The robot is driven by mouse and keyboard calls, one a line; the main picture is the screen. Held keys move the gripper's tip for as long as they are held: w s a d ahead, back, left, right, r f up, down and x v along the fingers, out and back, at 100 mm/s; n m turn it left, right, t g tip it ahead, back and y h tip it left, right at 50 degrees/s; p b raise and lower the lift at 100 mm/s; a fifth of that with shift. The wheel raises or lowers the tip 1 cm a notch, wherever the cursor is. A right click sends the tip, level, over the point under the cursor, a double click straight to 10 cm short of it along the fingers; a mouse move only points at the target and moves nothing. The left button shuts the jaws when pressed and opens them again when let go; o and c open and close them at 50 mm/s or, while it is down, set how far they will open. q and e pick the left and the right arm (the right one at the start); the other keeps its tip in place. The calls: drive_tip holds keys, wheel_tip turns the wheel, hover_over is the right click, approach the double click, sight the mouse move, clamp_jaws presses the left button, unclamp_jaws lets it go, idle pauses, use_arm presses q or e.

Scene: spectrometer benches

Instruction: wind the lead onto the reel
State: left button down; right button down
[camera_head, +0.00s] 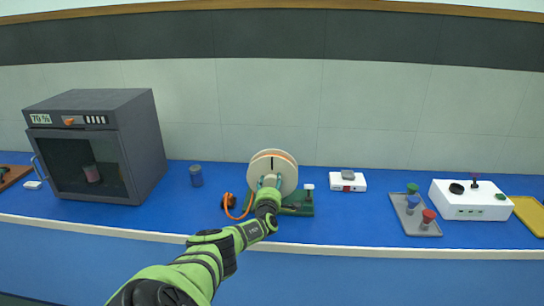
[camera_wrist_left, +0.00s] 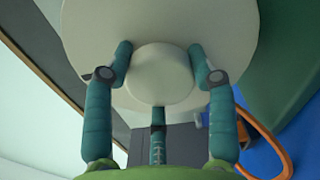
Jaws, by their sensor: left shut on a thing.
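The cream reel (camera_head: 259,163) stands upright on a green base (camera_head: 300,207) at the middle of the bench, with some orange lead (camera_head: 228,211) showing between its flanges. The lead (camera_wrist_left: 268,143) also loops at lower right there. My right gripper is not seen.
A dark oven (camera_head: 146,150) stands at left, with a blue-grey canister (camera_head: 196,177) between it and the reel. To the right are a small white box (camera_head: 339,184), a grey tray (camera_head: 425,229) with coloured pieces, and a white device (camera_head: 470,208). Bare blue bench lies between them.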

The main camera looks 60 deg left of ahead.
use_arm(q)
drive_tip(key=shift+s+a+f, duration=0.2)
drive_tip(key=shift+s, duration=0.1)
drive_tip(key=shift+c, duration=2)
unclamp_jaws()
drive_tip(key=shift+s+a, duration=0.1)
drive_tip(key=shift+a, duration=0.1)
drive_tip(key=shift+d, duration=0.2)
drive_tip(key=shift+d, duration=0.15)
drive_tip(key=v, duration=1.1)
drive_tip(key=shift+s, duration=0.3)
